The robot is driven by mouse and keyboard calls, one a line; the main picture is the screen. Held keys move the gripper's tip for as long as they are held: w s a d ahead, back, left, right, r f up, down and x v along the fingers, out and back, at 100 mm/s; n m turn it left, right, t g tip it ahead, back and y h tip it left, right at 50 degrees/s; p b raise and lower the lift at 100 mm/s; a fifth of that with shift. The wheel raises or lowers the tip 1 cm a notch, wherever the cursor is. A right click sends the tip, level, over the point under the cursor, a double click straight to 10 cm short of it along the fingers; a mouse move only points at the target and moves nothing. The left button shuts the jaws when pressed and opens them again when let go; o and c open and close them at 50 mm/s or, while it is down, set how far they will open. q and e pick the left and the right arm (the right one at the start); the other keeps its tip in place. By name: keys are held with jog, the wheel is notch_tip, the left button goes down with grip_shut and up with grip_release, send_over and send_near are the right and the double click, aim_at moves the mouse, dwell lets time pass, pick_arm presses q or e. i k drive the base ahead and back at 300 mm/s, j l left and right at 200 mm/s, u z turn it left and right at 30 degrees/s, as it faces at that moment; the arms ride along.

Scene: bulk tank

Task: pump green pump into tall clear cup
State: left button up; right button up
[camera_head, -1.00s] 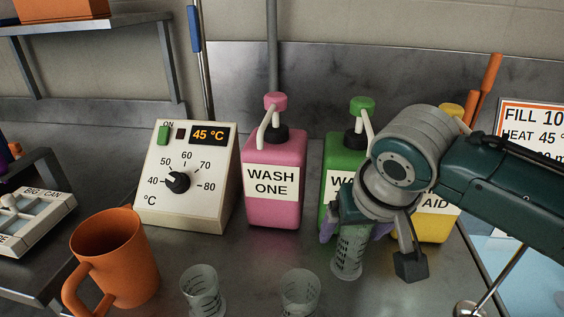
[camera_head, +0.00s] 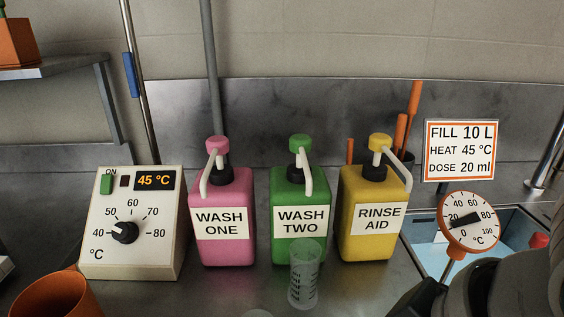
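The green pump bottle (camera_head: 300,200), labelled WASH TWO, stands upright between the pink and yellow bottles. Its green pump head (camera_head: 300,142) has a pale spout pointing forward and down to the right. The tall clear cup (camera_head: 304,276) stands upright on the counter in front of the green bottle, roughly below the spout; whether it is exactly under it I cannot tell. It has graduation marks and looks empty. Part of my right arm shows at the lower right, but its fingertips are not visible. My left gripper is not in view.
The pink WASH ONE bottle (camera_head: 222,218) and yellow RINSE AID bottle (camera_head: 372,215) flank the green one closely. A heater control box (camera_head: 134,235) reads 45 °C at left. An orange mug (camera_head: 58,295) stands lower left. A dial thermometer (camera_head: 470,222) stands by the basin at right.

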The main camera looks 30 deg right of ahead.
aim_at(300, 143)
jog(key=z, duration=1.05)
